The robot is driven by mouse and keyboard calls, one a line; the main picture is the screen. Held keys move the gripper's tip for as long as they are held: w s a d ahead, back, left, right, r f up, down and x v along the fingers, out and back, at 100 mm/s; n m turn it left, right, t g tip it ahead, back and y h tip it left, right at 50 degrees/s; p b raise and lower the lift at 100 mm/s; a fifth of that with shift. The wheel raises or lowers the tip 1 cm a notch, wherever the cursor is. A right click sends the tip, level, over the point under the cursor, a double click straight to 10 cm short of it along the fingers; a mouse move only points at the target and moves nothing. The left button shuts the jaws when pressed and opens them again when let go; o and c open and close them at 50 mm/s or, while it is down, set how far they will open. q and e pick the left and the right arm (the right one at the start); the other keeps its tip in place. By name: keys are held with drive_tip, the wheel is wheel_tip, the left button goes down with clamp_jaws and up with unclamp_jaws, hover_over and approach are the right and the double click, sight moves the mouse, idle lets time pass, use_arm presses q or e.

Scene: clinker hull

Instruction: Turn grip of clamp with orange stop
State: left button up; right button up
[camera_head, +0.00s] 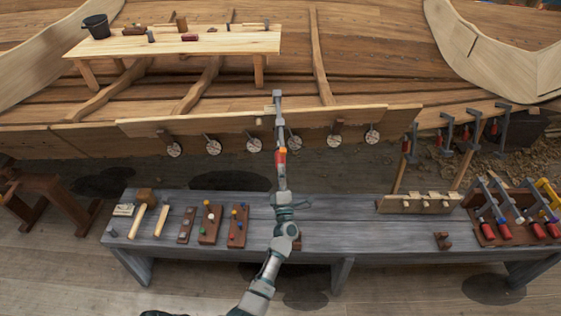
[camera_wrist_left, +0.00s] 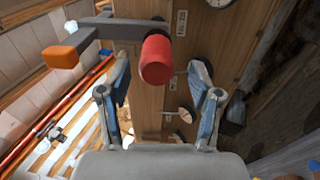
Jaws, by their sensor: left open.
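The clamp with the orange stop stands near the middle of the head view, on the upper edge of the hull plank. Its red grip (camera_head: 280,160) hangs below, and its orange stop (camera_head: 283,150) shows just beside the grip. My left gripper (camera_head: 283,188) is below the grip, on an arm reaching up over the bench. In the left wrist view the two fingers are spread apart. The red grip (camera_wrist_left: 155,60) shows ahead, between the fingertips; I cannot tell whether they touch it. The orange stop (camera_wrist_left: 60,56) is at upper left, on the clamp's bar. My right gripper is out of view.
A grey bench (camera_head: 340,235) runs below, with mallets (camera_head: 140,218), peg boards (camera_head: 210,225) and a rack of several red-handled clamps (camera_head: 510,225). Other clamps (camera_head: 446,135) hang at right. Round discs (camera_head: 214,147) line the plank (camera_head: 160,128). A light table (camera_head: 180,42) stands behind.

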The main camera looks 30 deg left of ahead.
use_arm(q)
drive_tip(key=v, duration=0.6)
idle(1.0)
